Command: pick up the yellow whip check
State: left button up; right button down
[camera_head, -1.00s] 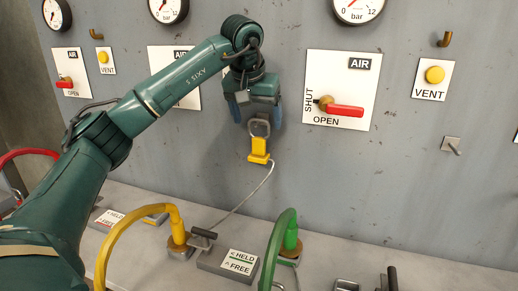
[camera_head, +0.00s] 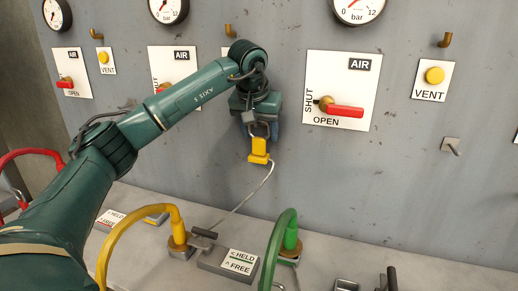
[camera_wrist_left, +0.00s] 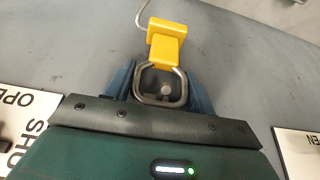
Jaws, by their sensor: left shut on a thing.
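The yellow whip check (camera_head: 258,150) is upright against the grey wall panel, its steel loop at the top and a thin cable running down from its yellow block. My left gripper (camera_head: 261,129) is shut on the steel loop from above. In the left wrist view the yellow block (camera_wrist_left: 166,47) sticks out past the blue fingers, and the loop (camera_wrist_left: 161,87) lies between them. A round pin end shows inside the loop; whether the loop still hangs on it I cannot tell. My right gripper is not in view.
A yellow hose (camera_head: 135,228) and a green hose (camera_head: 272,245) arch up from the ledge below. A HELD/FREE block (camera_head: 228,262) sits between them. A red-handled AIR valve (camera_head: 342,109) is on the wall to the right, with a bare peg (camera_head: 452,146) farther right.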

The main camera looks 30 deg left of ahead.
pick_arm(q)
jog(key=c, duration=0.3)
jog(key=shift+c, duration=0.2)
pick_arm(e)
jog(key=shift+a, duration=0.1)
pick_arm(q)
jog(key=shift+r, duration=0.15)
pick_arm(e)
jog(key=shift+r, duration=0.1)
